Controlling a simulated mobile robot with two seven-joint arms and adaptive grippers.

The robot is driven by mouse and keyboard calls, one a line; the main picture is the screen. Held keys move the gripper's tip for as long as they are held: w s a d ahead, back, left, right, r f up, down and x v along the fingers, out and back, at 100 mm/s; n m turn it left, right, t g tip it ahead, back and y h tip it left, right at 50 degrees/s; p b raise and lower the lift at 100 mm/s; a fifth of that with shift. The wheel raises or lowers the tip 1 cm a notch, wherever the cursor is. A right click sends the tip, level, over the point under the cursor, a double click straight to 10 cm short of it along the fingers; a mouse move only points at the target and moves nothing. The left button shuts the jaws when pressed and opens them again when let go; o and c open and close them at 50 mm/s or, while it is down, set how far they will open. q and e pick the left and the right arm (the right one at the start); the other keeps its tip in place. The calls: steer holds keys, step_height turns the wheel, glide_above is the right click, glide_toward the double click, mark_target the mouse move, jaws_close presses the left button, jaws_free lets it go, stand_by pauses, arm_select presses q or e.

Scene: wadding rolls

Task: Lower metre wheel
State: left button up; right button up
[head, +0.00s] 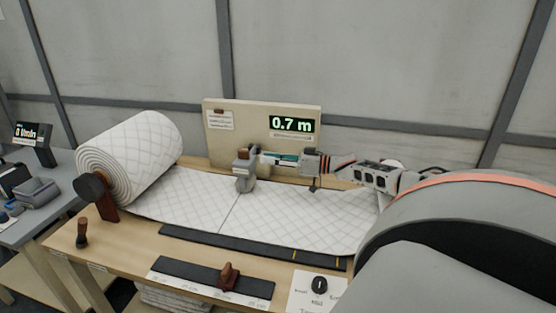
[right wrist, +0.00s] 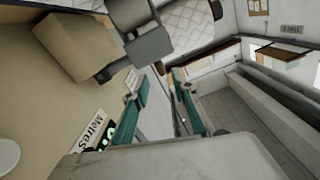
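The grey metre wheel unit (head: 245,170) stands in front of the beige board (head: 240,135), above the quilted wadding sheet (head: 185,200). I cannot tell whether its wheel touches the sheet. The board's display (head: 291,124) reads 0.7 m. My right gripper (head: 282,158) reaches in from the right, its teal fingers just right of the metre wheel unit. In the right wrist view the two fingers (right wrist: 160,105) are apart with nothing clearly between them, and a grey block of the unit (right wrist: 145,45) is close beyond. My left gripper is not in view.
The large wadding roll (head: 130,160) is at the table's left end. A dark ruler bar with a brown block (head: 228,276), a dial card (head: 318,290) and a wooden-handled stamp (head: 82,233) lie along the front. A side table (head: 40,215) with devices is at the left.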

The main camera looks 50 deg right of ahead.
steer(key=v, duration=0.3)
steer(key=shift+a+r, duration=0.1)
steer(key=shift+r, duration=0.05)
stand_by(0.6)
